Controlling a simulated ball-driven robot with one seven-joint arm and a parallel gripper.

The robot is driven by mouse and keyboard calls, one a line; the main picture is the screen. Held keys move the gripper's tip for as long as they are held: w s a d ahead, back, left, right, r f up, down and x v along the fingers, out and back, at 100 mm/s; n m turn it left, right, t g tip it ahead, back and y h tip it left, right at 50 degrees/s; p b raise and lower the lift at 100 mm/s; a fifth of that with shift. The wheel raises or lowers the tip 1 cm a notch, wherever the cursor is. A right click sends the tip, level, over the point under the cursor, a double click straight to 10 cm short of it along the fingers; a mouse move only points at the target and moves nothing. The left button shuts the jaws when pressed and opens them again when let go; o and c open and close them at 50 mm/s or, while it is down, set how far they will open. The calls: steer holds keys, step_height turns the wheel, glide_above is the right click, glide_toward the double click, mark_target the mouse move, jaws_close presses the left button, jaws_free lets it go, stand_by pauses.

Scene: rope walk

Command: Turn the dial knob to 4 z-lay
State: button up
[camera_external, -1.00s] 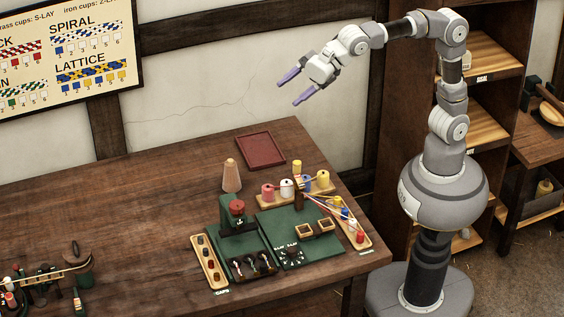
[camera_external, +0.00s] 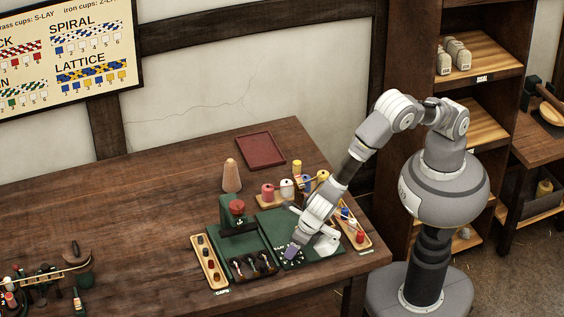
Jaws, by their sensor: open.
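The dial knob is a small dark part with white marks around it on the green plate (camera_external: 264,228) near the front of the wooden table. The dial's white marks (camera_external: 292,256) show just in front of my gripper, but the knob's setting is too small to read. Whether a finger touches the knob cannot be told. My gripper and wrist hide the right part of the plate.
A dark block with several levers (camera_external: 253,266) lies in front. A caps tray (camera_external: 209,261) is at left, colored spools (camera_external: 268,192) behind, and a bobbin tray (camera_external: 360,240) at right. The table's left middle is clear.

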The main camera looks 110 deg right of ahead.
steer(key=shift+w+d+f, duration=0.15)
steer(key=shift+d+f, duration=0.05)
steer(key=shift+f, duration=0.3)
steer(key=c, duration=1)
steer(key=shift+c, duration=0.2)
